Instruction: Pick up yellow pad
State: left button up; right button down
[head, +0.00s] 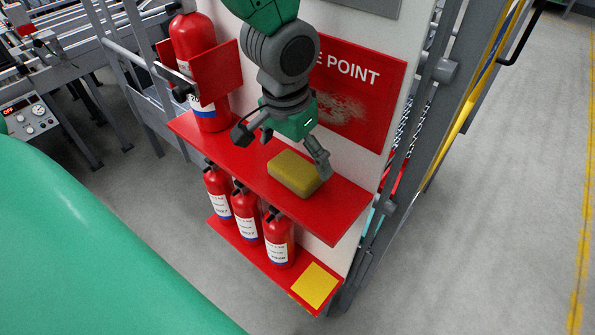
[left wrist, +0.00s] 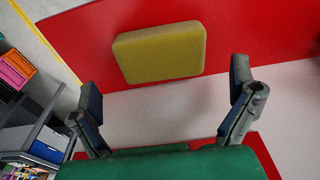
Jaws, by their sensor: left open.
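The yellow pad (head: 294,174) lies flat on the upper red shelf (head: 345,205), on its right half. In the left wrist view the pad (left wrist: 160,52) sits ahead of the fingers, near the shelf's edge by the pale panel. My left gripper (head: 281,150) is open and empty above and just behind the pad. Its two fingers (left wrist: 170,110) are spread wider than the pad in the wrist view, and I see no contact. My right gripper is not in view.
A large fire extinguisher (head: 197,50) stands left on the upper shelf. Several smaller extinguishers (head: 247,212) stand on the lower shelf, beside a yellow square (head: 314,286). A red sign (head: 365,85) with a smudge is on the white panel behind. Grey railings flank the stand.

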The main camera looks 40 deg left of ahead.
aim_at(296, 167)
pick_arm(q)
jog(key=f, duration=0.4)
jog(key=shift+w+a, duration=0.1)
jog(key=shift+w, duration=0.25)
jog(key=shift+s+a+r, duration=0.1)
jog(key=c, duration=0.9)
jog(key=shift+d, duration=0.2)
notch_tip(296, 167, up, 10)
